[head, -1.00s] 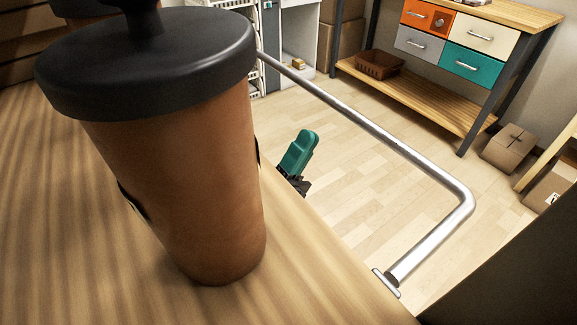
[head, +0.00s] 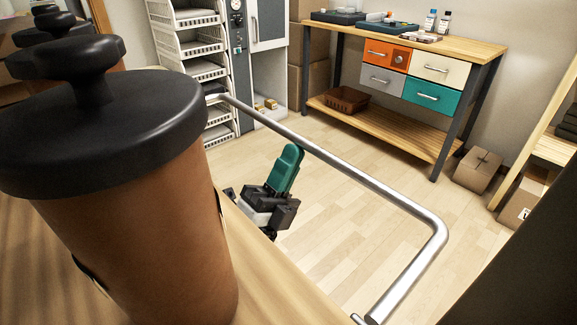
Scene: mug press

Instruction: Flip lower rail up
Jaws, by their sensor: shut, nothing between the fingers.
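The silver bent-tube rail (head: 365,183) sticks out from the edge of the wooden table (head: 268,270) over the floor. Its long bar runs from the upper left to a rounded corner at the right, then bends back toward the table edge near the bottom. My gripper (head: 290,152), with teal fingers on a grey and black body, is just past the table edge, inside the rail's outline. Its fingers are shut and empty. Their tips point up and meet the long bar in the picture; whether they touch it I cannot tell. The gripper's lower part is partly hidden by the table.
A large brown mug with a black knobbed lid (head: 125,200) fills the left foreground, with more dark lids behind it. A workbench with coloured drawers (head: 405,75), a white rack (head: 200,75) and cardboard boxes (head: 478,170) stand farther back. The floor (head: 340,215) between is clear.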

